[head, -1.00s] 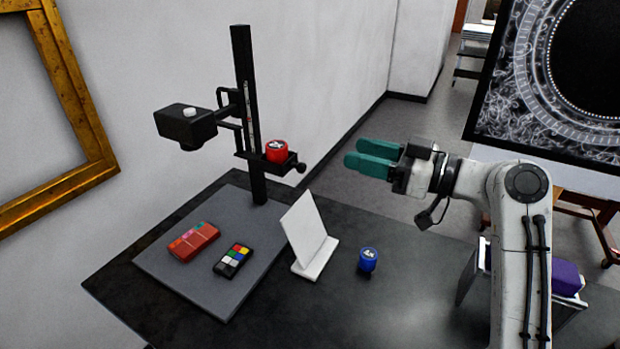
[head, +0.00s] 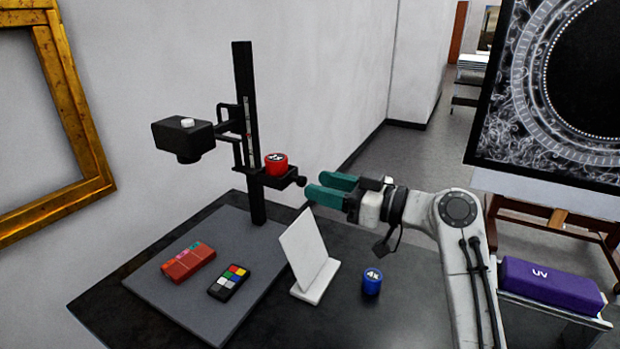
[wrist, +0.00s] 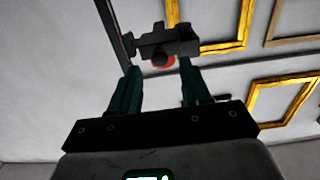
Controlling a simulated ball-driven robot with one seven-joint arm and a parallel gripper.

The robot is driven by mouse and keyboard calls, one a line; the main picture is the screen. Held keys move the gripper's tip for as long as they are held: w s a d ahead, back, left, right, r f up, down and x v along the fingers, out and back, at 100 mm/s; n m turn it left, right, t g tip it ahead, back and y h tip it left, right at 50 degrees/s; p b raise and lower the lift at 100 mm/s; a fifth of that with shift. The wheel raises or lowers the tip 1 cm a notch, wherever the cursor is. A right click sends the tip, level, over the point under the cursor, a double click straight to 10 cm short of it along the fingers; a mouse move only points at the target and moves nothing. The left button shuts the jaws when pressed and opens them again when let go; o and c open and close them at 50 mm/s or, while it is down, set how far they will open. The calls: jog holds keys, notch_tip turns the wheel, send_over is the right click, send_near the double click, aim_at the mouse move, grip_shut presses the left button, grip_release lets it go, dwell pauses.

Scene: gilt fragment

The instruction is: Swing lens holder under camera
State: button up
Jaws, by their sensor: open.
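A black camera (head: 183,138) is mounted on the left side of an upright black column (head: 243,110). The lens holder (head: 270,182) is a black arm on the same column, reaching out to the right, away from under the camera. It carries a red lens (head: 276,163) and ends in a dark knob (head: 301,181). My gripper (head: 316,186) has teal fingers, is open, and points left close to the knob. In the wrist view the knob (wrist: 159,59) shows just beyond and between the fingertips, with a bit of red behind it. I cannot tell whether the fingers touch it.
A grey baseboard (head: 185,310) on the dark table bears a red patterned block (head: 188,262) and a colour chart (head: 229,282). A white tilted panel (head: 305,245) and a blue 4x lens (head: 372,281) stand to its right. A purple UV case (head: 552,285) lies at right.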

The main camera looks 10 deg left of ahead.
aim_at(305, 181)
jog(key=shift+x, duration=1.75)
jog(key=shift+c, duration=0.4)
grip_shut()
